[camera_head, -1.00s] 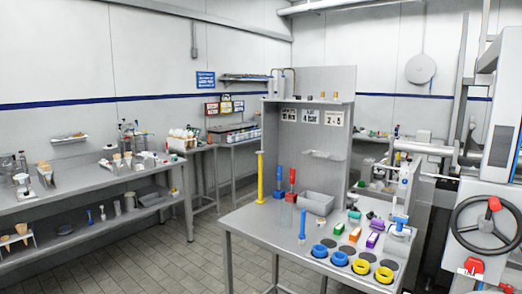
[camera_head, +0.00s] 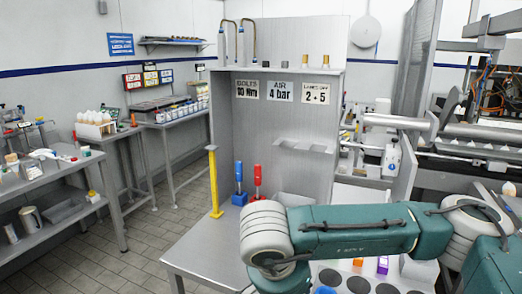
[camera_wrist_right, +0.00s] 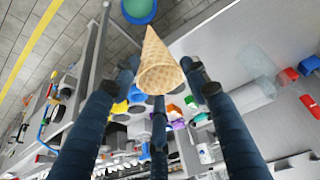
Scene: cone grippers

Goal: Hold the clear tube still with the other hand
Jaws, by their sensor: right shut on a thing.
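A tan waffle cone (camera_wrist_right: 158,64) is between the dark fingers of my right gripper (camera_wrist_right: 158,72) in the right wrist view. The gripper is shut on its wide end, and the cone's tip points away from the camera. A pale, see-through cylinder (camera_wrist_right: 252,88), which looks like the clear tube, is to the right of the fingers and apart from them. In the head view, my right arm crosses the table and hides the place where the tube would be. My left gripper is in neither view.
The metal table (camera_head: 195,262) has a yellow post (camera_head: 214,185), a blue-based tool (camera_head: 239,190) and a red tool (camera_head: 257,185) at its back. A grey panel (camera_head: 280,120) rises behind. The table's front left is clear.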

